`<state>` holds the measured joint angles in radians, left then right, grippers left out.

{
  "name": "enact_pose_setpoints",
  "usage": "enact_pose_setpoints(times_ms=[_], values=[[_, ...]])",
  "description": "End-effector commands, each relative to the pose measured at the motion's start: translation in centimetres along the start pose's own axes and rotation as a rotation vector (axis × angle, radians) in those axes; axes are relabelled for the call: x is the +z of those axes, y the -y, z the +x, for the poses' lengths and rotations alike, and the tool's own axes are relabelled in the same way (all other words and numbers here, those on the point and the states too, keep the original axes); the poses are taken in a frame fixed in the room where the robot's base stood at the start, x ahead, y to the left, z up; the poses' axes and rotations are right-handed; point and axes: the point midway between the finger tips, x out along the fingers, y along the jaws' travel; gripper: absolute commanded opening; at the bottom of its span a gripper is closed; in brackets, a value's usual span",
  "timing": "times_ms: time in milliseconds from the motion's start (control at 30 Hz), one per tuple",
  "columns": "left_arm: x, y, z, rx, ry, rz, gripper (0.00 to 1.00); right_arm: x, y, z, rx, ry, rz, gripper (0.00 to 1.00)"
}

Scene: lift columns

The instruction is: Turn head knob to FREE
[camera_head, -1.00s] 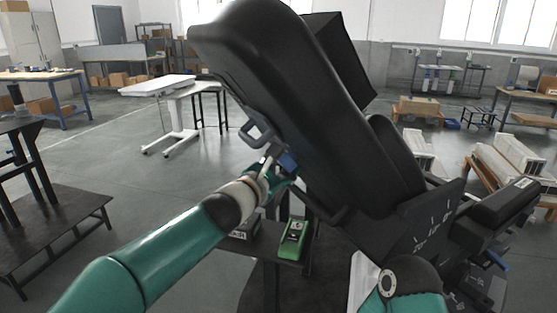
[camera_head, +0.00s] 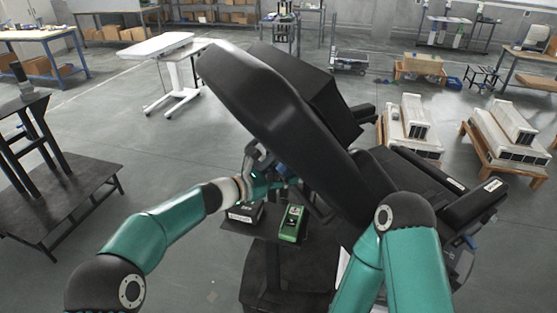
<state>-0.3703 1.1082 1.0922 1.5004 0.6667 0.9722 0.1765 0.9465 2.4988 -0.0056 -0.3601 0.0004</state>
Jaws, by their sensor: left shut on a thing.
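The large black padded chair (camera_head: 262,105) is tilted, with its long back section rising to the upper left. On the underside of that section, a grey handle (camera_head: 249,158) and a small blue part, which looks like the head knob (camera_head: 284,171), show close together. My left gripper (camera_head: 276,177) is at this blue part and appears shut on it; the fingers are small and partly hidden behind the chair back. Any FREE marking is too small to read. My right arm comes in at the lower right, and its gripper is out of sight.
A green device (camera_head: 292,222) and a dark labelled box (camera_head: 243,213) sit on a small dark stand (camera_head: 262,247) below my left gripper. A white table (camera_head: 158,45) stands behind left. A dark workbench (camera_head: 50,200) is at far left. Open floor lies between.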

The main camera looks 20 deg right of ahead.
Motion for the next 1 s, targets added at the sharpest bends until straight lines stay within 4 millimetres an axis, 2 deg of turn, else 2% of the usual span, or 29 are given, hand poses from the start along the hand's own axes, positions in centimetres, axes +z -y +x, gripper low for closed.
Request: enact_pose_setpoints(times_ms=[33,500,1000], values=[[1.00,-0.52,-0.23,-0.018,0.008,-0.019,0.16,0.01,0.28,-0.77,0.000,0.000,0.000,0.40],[0.54,-0.36,-0.07,-0.208,-0.012,-0.187,0.16,0.02,0.50,-1.40,0.000,0.000,0.000,0.40],[0.71,-0.53,-0.14,-0.244,-0.012,-0.225,0.15,0.01,0.55,-1.52,0.000,0.000,0.000,0.40]])
